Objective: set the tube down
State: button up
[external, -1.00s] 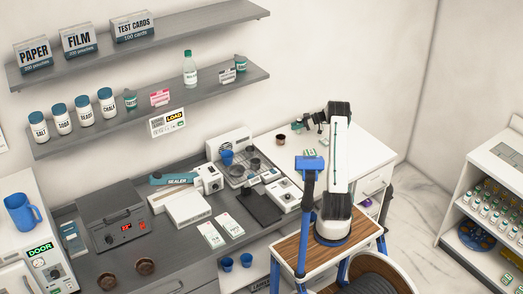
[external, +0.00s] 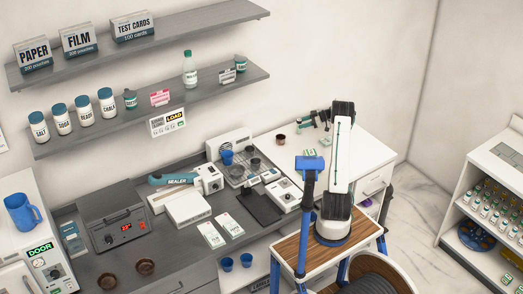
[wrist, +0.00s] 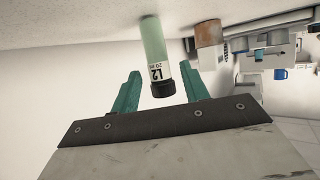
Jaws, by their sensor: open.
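The picture is turned over, with the pale tabletop (wrist: 90,22) along the top. The tube's green end meets that surface and its cap points toward me. My gripper (wrist: 161,76) has teal fingers spread on both sides of the cap, with gaps showing. In the external view my gripper (external: 309,123) is low over the far end of the white table (external: 345,150). The tube is too small to make out there.
A brown cup (external: 281,140) stands on the white table left of my gripper; a brownish cylinder (wrist: 208,42) shows beside the tube in the wrist view. The grey counter at left holds a sealer (external: 175,179) and other devices. The table's right part is clear.

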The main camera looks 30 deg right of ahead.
jog(key=v, duration=0.7)
jog(key=s+a+r+m+g+h, duration=0.15)
jog(key=s+a+r, duration=0.3)
jog(key=a, duration=0.45)
jog(key=s+a+r+m+g+h, duration=0.1)
jog(key=s+a+r+g, duration=0.3)
jog(key=a, duration=0.5)
jog(key=s+a+r+m+g+h, duration=0.1)
jog(key=s+a+r+m+h, duration=0.1)
jog(key=s+a+r, duration=0.55)
jog(key=s+a+f+m+h, duration=0.1)
jog(key=s+a+m+h, duration=0.2)
jog(key=s+a, duration=0.8)
jog(key=s+f+m+h, duration=0.2)
jog(key=s, duration=0.5)
jog(key=s+f+m+h, duration=0.1)
jog(key=s+f, duration=0.2)
jog(key=s, duration=0.4)
jog(key=shift+s+d+m+h, duration=0.15)
jog(key=shift+s+m+h, duration=0.15)
jog(key=shift+m+h, duration=0.05)
